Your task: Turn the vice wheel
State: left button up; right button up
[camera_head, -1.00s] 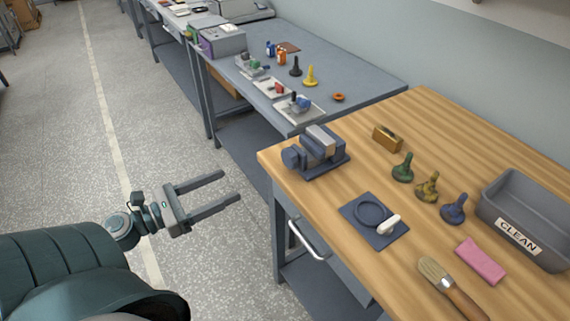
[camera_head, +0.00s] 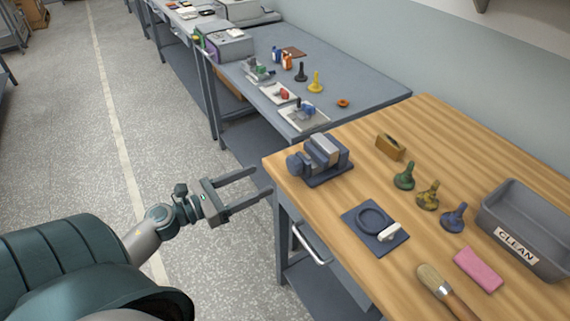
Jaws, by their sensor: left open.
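The dark blue-grey vice (camera_head: 323,160) sits at the far left corner of the wooden bench. Its round wheel (camera_head: 294,163) is on its left end, facing the bench's left edge. My left gripper (camera_head: 263,182) is open and empty, its two fingers pointing right toward the bench corner. The fingertips are to the left of and a little below the wheel in the picture, apart from it. My right gripper is not in view.
On the wooden bench (camera_head: 430,125) are a dark plate with a ring (camera_head: 375,229), a brass block (camera_head: 390,147), several bobbin-like pieces (camera_head: 404,176), a grey CLEAN bin (camera_head: 530,215), a pink block (camera_head: 478,269) and a brush (camera_head: 440,285). A grey bench (camera_head: 365,84) stands behind.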

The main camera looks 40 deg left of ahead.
aim_at(290, 166)
pick_arm(q)
jog(key=p+x, duration=0.3)
jog(key=x, duration=0.5)
jog(key=shift+r, duration=0.2)
jog(key=shift+f+x, duration=0.2)
jog(key=shift+x, duration=0.75)
jog(key=c, duration=1.1)
